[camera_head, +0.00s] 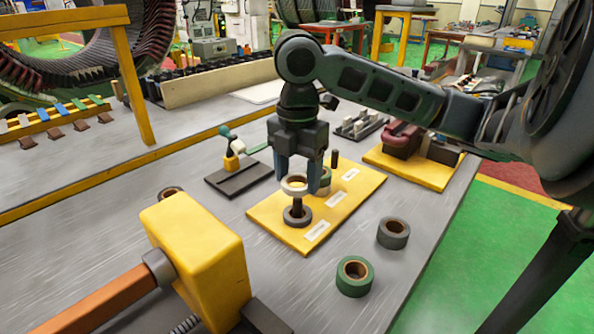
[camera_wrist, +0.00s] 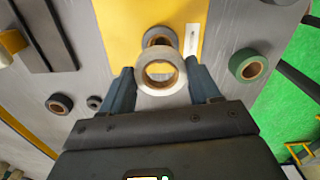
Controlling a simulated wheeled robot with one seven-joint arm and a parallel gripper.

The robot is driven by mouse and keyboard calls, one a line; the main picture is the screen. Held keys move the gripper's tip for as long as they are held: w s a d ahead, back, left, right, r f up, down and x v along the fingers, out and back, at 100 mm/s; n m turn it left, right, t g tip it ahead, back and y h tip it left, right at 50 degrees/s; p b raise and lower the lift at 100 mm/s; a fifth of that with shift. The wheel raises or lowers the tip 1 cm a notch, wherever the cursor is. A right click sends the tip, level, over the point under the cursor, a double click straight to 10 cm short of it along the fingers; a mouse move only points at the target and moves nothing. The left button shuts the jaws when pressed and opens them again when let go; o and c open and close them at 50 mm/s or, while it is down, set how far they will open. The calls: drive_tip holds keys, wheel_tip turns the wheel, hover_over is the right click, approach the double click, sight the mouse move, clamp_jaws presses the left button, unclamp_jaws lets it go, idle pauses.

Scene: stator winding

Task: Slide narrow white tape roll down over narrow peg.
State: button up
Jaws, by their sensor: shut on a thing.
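My gripper (camera_head: 298,186) is shut on the narrow white tape roll (camera_head: 292,191), one finger on each side, with its hole facing up and down. In the wrist view the white roll (camera_wrist: 144,74) sits between the two fingertips. Below it in the head view is a dark upright peg (camera_head: 297,204) with a dark ring (camera_head: 298,217) around its foot, on the yellow board (camera_head: 268,217). The roll is held above that ring, near the peg's top. I cannot tell whether the peg's tip is inside the hole. A dark ring (camera_wrist: 157,35) shows partly behind the roll in the wrist view.
Another dark peg (camera_head: 334,159) stands farther back on the board, near white labels (camera_head: 335,199). A green roll (camera_head: 354,276) and a dark roll (camera_head: 393,233) lie right of the board. A yellow block tool (camera_head: 195,250) stands in front at left. A black stand (camera_head: 240,178) is left of the board.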

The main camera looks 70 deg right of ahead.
sight(298, 199)
drive_tip(key=shift+f+b, duration=1.55)
drive_tip(key=shift+f, duration=0.55)
drive_tip(key=o, duration=1.1)
wheel_tip(298, 199, up, 8)
drive_tip(key=shift+f+p, duration=0.1)
drive_tip(key=shift+p, duration=0.4)
